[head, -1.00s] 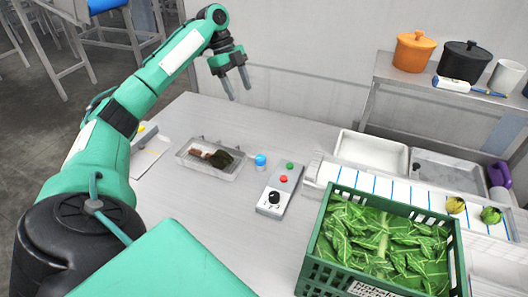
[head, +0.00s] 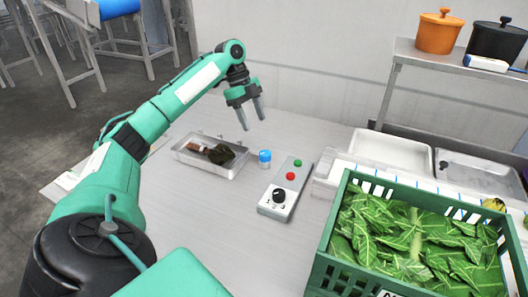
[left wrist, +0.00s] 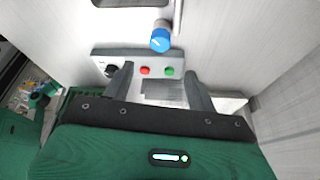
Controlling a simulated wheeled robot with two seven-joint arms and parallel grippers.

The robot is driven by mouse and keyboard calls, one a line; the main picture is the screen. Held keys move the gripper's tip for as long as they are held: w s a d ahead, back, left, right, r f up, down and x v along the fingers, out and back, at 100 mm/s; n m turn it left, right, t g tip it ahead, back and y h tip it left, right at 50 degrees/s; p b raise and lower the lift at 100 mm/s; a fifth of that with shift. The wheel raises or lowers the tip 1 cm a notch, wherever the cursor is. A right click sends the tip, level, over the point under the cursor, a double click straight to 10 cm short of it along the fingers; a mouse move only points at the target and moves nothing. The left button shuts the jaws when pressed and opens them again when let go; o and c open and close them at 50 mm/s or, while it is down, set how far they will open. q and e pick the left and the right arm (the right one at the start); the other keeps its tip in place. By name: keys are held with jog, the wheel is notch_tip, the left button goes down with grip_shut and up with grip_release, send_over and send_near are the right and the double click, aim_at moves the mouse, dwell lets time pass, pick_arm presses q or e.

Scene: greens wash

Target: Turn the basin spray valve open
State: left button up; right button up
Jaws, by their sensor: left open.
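A small valve with a blue knob (head: 264,156) stands on the table, just right of a shallow metal basin (head: 183,158). The basin holds a dark leafy clump (head: 221,154) and a brownish piece. My left gripper (head: 254,122) is open and empty, pointing down above and behind the blue knob, apart from it. In the left wrist view the blue knob (left wrist: 160,40) shows a white mark on its face. It lies beyond the open fingers of the left gripper (left wrist: 159,78), near the top. My right gripper is not in view.
A control box (head: 280,197) with a black dial and red and green buttons stands right of the knob. A green crate of leaves (head: 341,247) fills the front right. White and grey trays (head: 393,151) and a shelf with pots (head: 439,32) are at the right.

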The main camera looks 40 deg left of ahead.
aim_at(265, 153)
pick_arm(q)
jog(key=x, duration=1)
jog(key=shift+p, duration=0.3)
jog(key=shift+w+d+f, duration=0.1)
jog(key=shift+d+f, duration=0.15)
jog(key=shift+f, duration=0.45)
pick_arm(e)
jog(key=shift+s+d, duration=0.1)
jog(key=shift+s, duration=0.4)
pick_arm(q)
jog(key=shift+c, duration=0.4)
